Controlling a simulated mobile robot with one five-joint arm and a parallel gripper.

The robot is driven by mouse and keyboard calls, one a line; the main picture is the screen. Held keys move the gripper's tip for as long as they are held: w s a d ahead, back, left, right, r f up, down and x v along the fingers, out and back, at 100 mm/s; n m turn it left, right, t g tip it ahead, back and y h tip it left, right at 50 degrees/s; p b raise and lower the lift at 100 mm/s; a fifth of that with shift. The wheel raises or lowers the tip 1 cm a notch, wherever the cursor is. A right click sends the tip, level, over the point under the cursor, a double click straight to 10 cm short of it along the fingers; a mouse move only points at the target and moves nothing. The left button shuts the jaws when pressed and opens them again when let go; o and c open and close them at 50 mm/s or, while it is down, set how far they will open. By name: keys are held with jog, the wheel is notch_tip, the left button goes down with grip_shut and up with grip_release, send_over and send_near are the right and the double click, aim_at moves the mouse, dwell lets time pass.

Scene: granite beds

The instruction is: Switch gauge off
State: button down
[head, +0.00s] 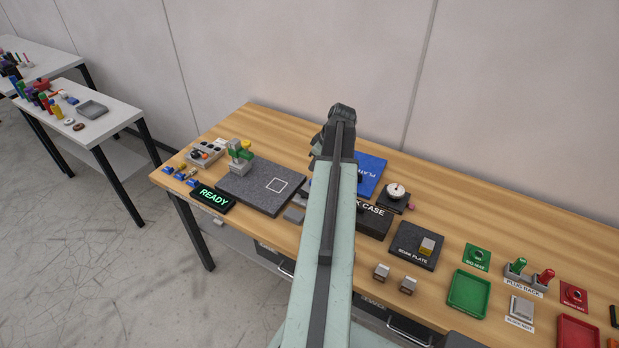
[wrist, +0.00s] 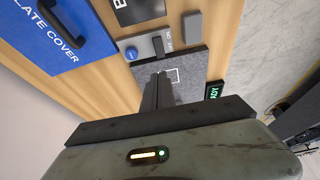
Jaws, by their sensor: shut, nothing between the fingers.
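My gripper (wrist: 158,78) is shut and empty in the wrist view, its fingers over the edge of the dark granite plate (wrist: 188,74). Just beyond the fingertips lies a grey switch panel (wrist: 146,45) with a blue round knob (wrist: 131,53), a dark lever and a small label that seems to read ON. I cannot tell the lever's position, or whether the fingers touch the panel. In the head view my arm hides most of that spot. A white round dial (head: 395,190) stands on a black base to the right of my arm; I cannot tell its reading.
The granite plate (head: 255,200) carries a green and grey stand (head: 240,156). A READY display (head: 213,196) sits at its front left. A blue plate cover (head: 371,174) and a dark case (head: 374,221) lie right of my arm. Several trays and plugs fill the bench's right.

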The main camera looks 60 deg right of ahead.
aim_at(302, 192)
jog(key=b+x, duration=1.3)
jog(key=x, duration=0.1)
jog(key=shift+s+f, duration=0.15)
jog(key=shift+s, duration=0.2)
jog(key=shift+w+a+f+g, duration=0.1)
jog(key=shift+w+f+g, duration=0.05)
jog(key=shift+w+g, duration=0.3)
jog(key=shift+s+a+f, duration=0.1)
jog(key=shift+s, duration=0.35)
